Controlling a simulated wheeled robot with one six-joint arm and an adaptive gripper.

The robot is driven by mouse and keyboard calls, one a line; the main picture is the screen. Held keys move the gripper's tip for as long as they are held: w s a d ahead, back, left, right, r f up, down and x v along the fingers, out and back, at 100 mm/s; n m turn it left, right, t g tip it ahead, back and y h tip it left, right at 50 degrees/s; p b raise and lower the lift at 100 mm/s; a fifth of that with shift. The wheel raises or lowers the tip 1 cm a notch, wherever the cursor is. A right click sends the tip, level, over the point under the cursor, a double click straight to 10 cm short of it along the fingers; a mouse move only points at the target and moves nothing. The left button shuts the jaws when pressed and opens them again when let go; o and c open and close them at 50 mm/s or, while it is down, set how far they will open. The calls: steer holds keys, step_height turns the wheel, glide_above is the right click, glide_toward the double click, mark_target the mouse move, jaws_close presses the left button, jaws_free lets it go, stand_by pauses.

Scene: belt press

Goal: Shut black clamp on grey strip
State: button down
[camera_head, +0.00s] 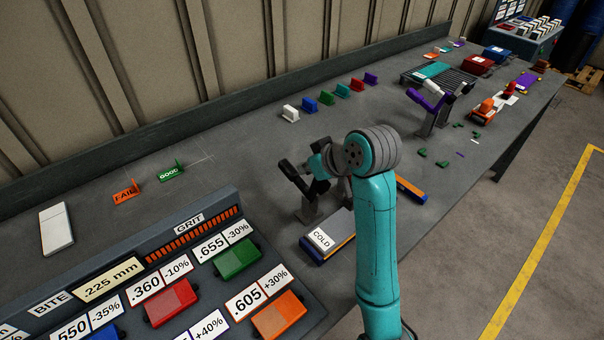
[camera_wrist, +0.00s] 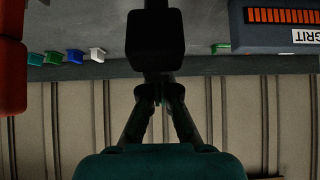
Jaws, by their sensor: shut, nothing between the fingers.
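The black clamp (camera_head: 292,172) stands on a grey upright (camera_head: 309,207) at the middle of the bench, its black arm raised and tilted. In the wrist view a large black block, which looks like the clamp's handle (camera_wrist: 155,42), is just beyond my fingertips. My gripper (camera_wrist: 160,92) is shut with nothing between its fingers; contact with the handle cannot be told. In the head view the gripper is beside the clamp, largely hidden by my wrist. No separate grey strip can be made out for sure; my arm and the clamp cover part of that spot.
A block marked COLD (camera_head: 337,232) lies in front of the clamp, and an orange-and-blue bar (camera_head: 411,190) right of my arm. A panel of coloured buttons (camera_head: 172,303) fills the front left. Purple and white clamp handles (camera_head: 432,98) stand farther right. Small coloured blocks (camera_head: 326,97) line the back.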

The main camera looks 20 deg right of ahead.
steer(key=shift+s+d, duration=0.3)
steer(key=shift+s, duration=0.6)
steer(key=shift+s+d, duration=0.25)
steer(key=shift+s, duration=0.6)
steer(key=c, duration=1.9)
jaws_free()
steer(key=o, duration=0.9)
steer(key=shift+o, duration=0.2)
